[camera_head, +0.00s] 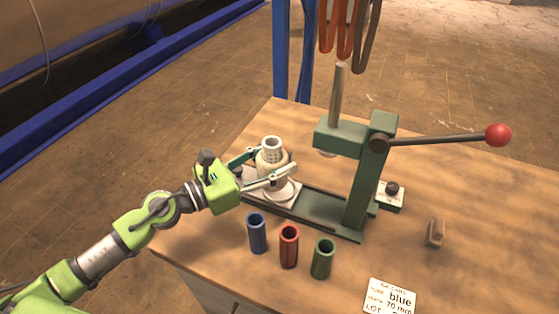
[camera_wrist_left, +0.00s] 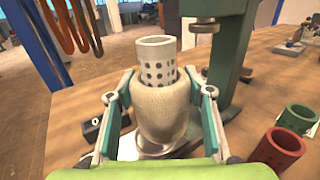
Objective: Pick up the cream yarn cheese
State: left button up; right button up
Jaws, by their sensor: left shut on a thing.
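The cream yarn cheese (camera_head: 271,160) stands upright at the left end of the green press's base, with a pale perforated tube (camera_head: 272,144) sticking up out of its top. In the left wrist view the cheese (camera_wrist_left: 160,110) fills the space between the fingers, and the perforated tube (camera_wrist_left: 156,58) rises above it. My left gripper (camera_head: 268,168) is shut on the cheese, one finger on each side. The cheese's underside is mostly hidden, so I cannot tell whether it touches the plate (camera_head: 285,192) below. My right gripper is out of view.
The green press (camera_head: 366,175) with a red-knobbed lever (camera_head: 440,138) stands right of the cheese. Blue (camera_head: 257,233), red (camera_head: 289,246) and green (camera_head: 322,258) tubes stand in front. A label card (camera_head: 390,298) and a small brown block (camera_head: 435,233) lie at the right. The table's right side is mostly clear.

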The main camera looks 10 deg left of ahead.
aim_at(268, 159)
pick_arm(q)
jog(key=shift+s+a+r+p, duration=0.1)
jog(key=shift+s+r+p, duration=0.05)
jog(key=shift+s+r, duration=0.45)
jog(key=shift+s+a+r+p, duration=0.15)
jog(key=shift+s+r, duration=0.2)
jog(key=shift+r, duration=0.3)
jog(key=s+a+r+b, duration=0.2)
jog(key=s+r, duration=0.1)
jog(key=s, duration=0.5)
jog(key=shift+s+r, duration=0.2)
